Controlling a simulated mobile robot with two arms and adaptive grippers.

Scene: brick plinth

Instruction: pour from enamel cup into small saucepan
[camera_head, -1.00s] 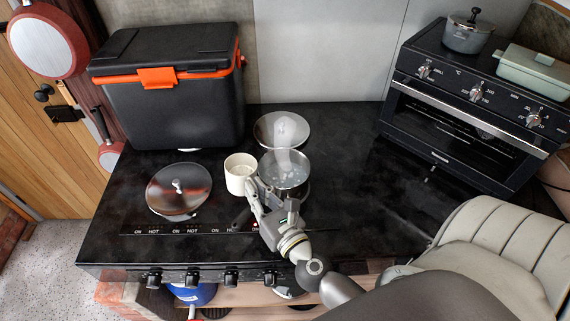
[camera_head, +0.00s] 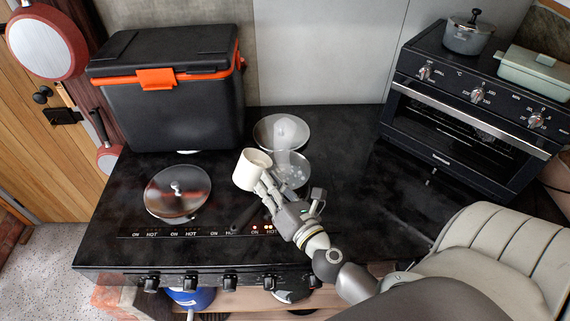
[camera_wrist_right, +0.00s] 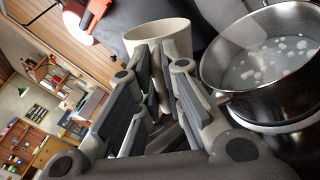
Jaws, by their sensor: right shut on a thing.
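The off-white enamel cup (camera_head: 248,173) is in my right gripper (camera_head: 265,185), just left of the small saucepan (camera_head: 293,170) in the head view. The cup looks raised off the stovetop and tilted a little; its contents cannot be made out. In the right wrist view, the gripper (camera_wrist_right: 158,75) has its fingers against the cup (camera_wrist_right: 165,36). The steel saucepan (camera_wrist_right: 235,92) is to the right there, holding liquid with pale spots. In the head view my gripper hides part of the saucepan, and its dark handle (camera_head: 245,216) points toward the front. My left gripper is out of view.
A round lid (camera_head: 178,192) lies on the black stovetop (camera_head: 350,175) at left. Another round lid-like piece (camera_head: 265,130) is behind the saucepan. A black cooler (camera_head: 170,105) stands back left, an oven (camera_head: 470,115) at right. The stovetop right of the saucepan is clear.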

